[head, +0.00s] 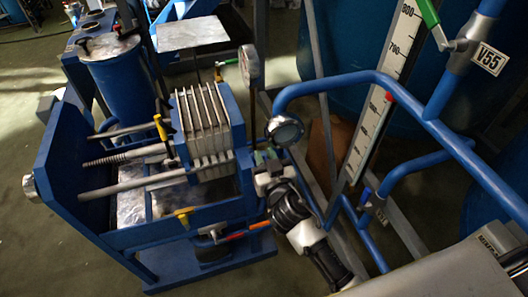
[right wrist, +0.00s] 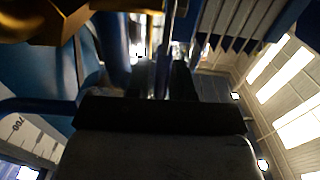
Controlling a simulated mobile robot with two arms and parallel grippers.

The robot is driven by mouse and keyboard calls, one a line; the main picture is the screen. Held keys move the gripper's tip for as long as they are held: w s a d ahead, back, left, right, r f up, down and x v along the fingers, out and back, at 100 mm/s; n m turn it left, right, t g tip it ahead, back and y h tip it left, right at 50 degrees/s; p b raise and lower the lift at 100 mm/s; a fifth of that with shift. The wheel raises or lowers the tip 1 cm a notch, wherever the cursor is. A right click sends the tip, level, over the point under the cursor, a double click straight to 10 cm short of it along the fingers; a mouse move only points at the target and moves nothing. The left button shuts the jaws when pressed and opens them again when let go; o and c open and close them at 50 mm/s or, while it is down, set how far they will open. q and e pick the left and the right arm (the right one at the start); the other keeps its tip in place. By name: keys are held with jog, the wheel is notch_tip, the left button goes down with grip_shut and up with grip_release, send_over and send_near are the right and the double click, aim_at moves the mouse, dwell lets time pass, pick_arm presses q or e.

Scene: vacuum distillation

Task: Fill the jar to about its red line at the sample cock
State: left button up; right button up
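No jar with a red line can be made out. No sample cock is clearly identifiable; a small valve with an orange-red lever (head: 246,233) sits low at the front of the blue press, left of my right arm. My right gripper (head: 266,163) is beside the right end of the press, seen from above and behind. In the right wrist view its dark body (right wrist: 165,112) fills the middle, and its fingers are in shadow. Whether they are open or hold anything cannot be told. My left gripper is not in view.
A white scale (head: 385,85) and a green-handled valve marked V55 (head: 466,46) are further right.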

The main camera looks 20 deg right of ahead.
jog(key=shift+w, duration=0.45)
jog(key=shift+c, duration=0.3)
grip_shut()
